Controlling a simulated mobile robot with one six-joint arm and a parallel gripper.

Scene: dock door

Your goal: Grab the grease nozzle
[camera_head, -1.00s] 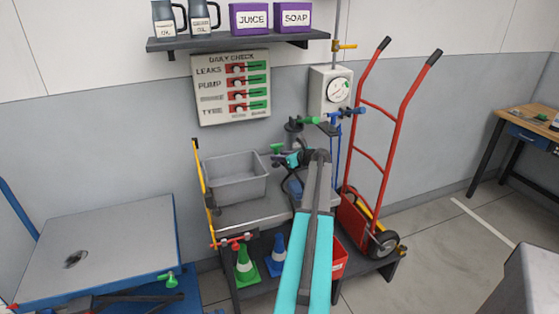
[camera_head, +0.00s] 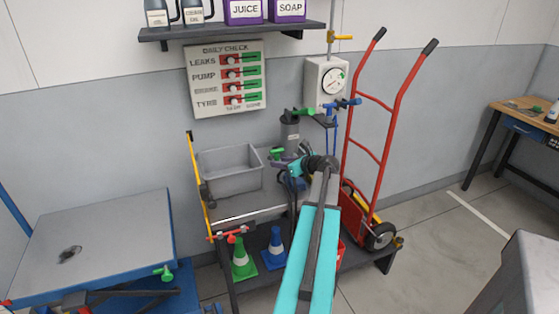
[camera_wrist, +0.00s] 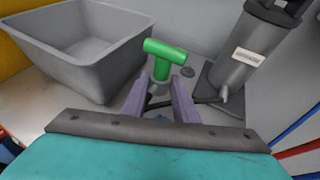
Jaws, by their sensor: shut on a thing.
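The grease nozzle (camera_wrist: 165,60) has a green T-shaped top and a thin stem. In the wrist view it stands between the two grey-purple fingers of my gripper (camera_wrist: 161,100), which are shut on its stem. In the head view my gripper (camera_head: 290,165) is over the cart top, and the nozzle's green top (camera_head: 277,153) shows just left of it. The lower end of the nozzle is hidden by the fingers and wrist.
A grey bin (camera_head: 229,170) stands left of my gripper on the cart. The canister (camera_head: 290,133) stands behind. A red hand truck (camera_head: 365,150) is close on the right. Green and blue cones (camera_head: 272,250) are on the lower shelf. A wall shelf (camera_head: 235,32) hangs above.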

